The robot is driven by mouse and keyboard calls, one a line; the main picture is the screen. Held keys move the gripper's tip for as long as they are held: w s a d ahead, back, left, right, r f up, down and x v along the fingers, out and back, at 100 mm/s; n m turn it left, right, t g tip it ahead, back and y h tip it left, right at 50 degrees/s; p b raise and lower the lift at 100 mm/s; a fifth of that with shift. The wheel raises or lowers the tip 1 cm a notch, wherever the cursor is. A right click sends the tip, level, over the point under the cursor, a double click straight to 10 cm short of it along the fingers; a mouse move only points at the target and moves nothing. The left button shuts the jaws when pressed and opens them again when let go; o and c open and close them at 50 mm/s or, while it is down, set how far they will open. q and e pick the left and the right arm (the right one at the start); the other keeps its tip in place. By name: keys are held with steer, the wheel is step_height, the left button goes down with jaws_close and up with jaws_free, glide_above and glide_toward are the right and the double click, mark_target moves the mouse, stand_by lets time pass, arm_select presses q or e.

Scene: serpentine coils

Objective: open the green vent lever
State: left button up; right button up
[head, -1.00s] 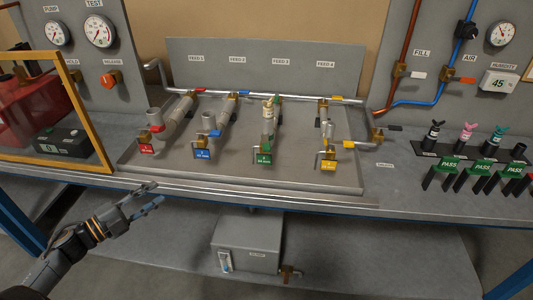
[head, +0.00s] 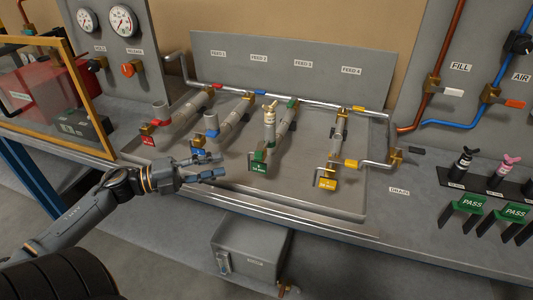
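The green-marked line stands third from the left on the tray. It has a green tag (head: 257,167) on a brass valve at its front end and a small green handle (head: 292,102) at its back end near the pipe. Which of the green parts is the vent lever I cannot tell at this size. A brass-coloured fitting (head: 270,113) stands upright on this line. My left gripper (head: 219,166) is open and empty, its fingers pointing right. In the picture it lies left of the green tag, over the tray's front, apart from the tag. My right gripper is not in view.
Red (head: 148,141), blue (head: 198,153) and yellow (head: 327,184) tags mark the neighbouring lines. The tray (head: 300,203) has a raised front rim. A framed clear panel (head: 85,95) stands at left. A grey box (head: 250,250) sits below the bench. Green PASS stands are at right.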

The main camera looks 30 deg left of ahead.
mark_target(259, 154)
arm_select(q)
steer(key=p+x, duration=0.2)
steer(key=x, duration=0.8)
steer(key=shift+w+d+r, duration=0.15)
steer(key=shift+w, duration=0.05)
steer(key=shift+w+d, duration=0.4)
steer(key=shift+w, duration=0.05)
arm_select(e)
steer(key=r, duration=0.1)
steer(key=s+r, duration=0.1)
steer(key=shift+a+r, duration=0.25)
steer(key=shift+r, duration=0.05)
arm_select(q)
steer(key=shift+c, duration=0.4)
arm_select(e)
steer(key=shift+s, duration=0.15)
arm_select(q)
jaws_close()
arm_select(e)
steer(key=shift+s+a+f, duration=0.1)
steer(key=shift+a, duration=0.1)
